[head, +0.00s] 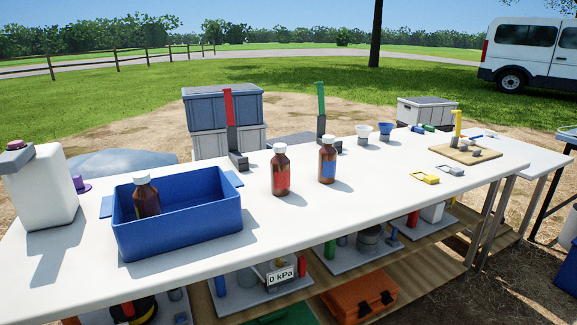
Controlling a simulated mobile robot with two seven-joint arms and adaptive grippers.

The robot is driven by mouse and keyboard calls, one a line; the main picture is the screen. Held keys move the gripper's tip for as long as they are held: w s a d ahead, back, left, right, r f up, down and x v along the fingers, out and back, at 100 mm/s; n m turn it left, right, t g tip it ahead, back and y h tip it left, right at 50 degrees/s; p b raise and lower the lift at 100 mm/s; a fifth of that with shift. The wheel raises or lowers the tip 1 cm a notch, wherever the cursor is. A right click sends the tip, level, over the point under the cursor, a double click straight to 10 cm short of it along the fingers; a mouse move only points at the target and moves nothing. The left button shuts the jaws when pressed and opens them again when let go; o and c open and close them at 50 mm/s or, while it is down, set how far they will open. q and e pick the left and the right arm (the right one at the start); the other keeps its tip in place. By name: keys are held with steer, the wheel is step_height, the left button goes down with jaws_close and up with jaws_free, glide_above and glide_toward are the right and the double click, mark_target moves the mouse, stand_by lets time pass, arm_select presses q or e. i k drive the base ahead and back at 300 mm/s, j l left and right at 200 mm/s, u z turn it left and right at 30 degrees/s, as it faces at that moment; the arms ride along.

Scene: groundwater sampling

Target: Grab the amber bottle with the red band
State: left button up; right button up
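The amber bottle with the red band (281,173) stands upright near the middle of the white table, with a white cap. A second amber bottle with a blue band (327,162) stands upright just to its right. A third amber bottle (146,198) stands inside the blue bin (178,226) at the left; its lower part is hidden by the bin wall. Neither of my grippers shows in the head view.
The white table (400,190) is clear in front of the bottles. A white jug (43,188) stands at the left end. Red and green upright handles (229,107) stand behind the bottles. A wooden board (466,154) and yellow clip (425,178) lie to the right.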

mark_target(280, 164)
steer(key=i+l+u, duration=0.1)
steer(key=i+l, duration=0.3)
steer(key=i+l+u, duration=0.1)
steer(key=i+l, duration=0.25)
steer(key=l, duration=0.3)
